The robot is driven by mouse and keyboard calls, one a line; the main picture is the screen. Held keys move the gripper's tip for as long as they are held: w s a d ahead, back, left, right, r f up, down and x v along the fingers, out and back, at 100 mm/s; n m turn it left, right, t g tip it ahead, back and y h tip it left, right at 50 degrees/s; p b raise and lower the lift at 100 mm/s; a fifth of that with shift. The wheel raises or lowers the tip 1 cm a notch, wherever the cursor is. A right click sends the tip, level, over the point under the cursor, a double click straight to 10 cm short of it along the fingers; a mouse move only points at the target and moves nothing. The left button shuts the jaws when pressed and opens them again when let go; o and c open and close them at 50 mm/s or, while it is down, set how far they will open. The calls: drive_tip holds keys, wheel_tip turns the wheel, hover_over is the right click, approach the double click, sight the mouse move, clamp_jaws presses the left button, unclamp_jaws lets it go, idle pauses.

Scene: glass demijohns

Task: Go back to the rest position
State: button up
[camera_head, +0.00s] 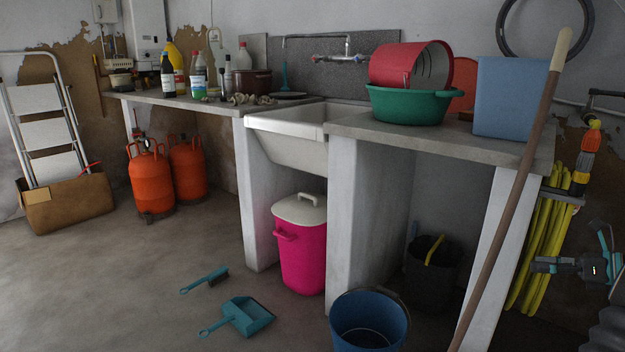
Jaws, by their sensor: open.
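My gripper (540,265) is at the right edge of the camera_head view, in front of the yellow hose. It is small and dark in the picture. Its fingers point left and are open, and I see nothing held between them. The teal-capped wrist of my arm shows just right of it, and the rest of the arm is mostly out of the frame. No glass demijohn shows in this view.
A wooden pole (511,205) leans against the counter (452,140) left of my gripper. A yellow hose (540,250) hangs behind it. A blue bucket (369,325), teal dustpan (240,317), brush (205,280) and pink bin (302,255) are on the floor.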

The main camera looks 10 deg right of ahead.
wheel_tip(320, 180, down, 8)
drive_tip(key=s+n+g+h, duration=0.2)
drive_tip(key=s+n, duration=0.1)
drive_tip(key=n, duration=0.1)
drive_tip(key=s+a+f+n+g, duration=0.2)
drive_tip(key=a+n+g, duration=0.1)
drive_tip(key=a+n, duration=0.3)
drive_tip(key=s+a+r+n+h, duration=0.2)
drive_tip(key=a+n, duration=0.5)
drive_tip(key=a, duration=0.7)
drive_tip(key=s+a+r+n+h, duration=0.2)
drive_tip(key=s+a+r+n, duration=0.3)
drive_tip(key=a, duration=0.9)
drive_tip(key=s+a+r+n+h, duration=0.1)
drive_tip(key=s+a+r+n, duration=0.2)
drive_tip(key=a+n, duration=0.7)
drive_tip(key=s+a, duration=0.2)
drive_tip(key=a, duration=0.2)
drive_tip(key=shift+s+a+r+g+h, duration=0.3)
drive_tip(key=shift+s+r+h, duration=0.1)
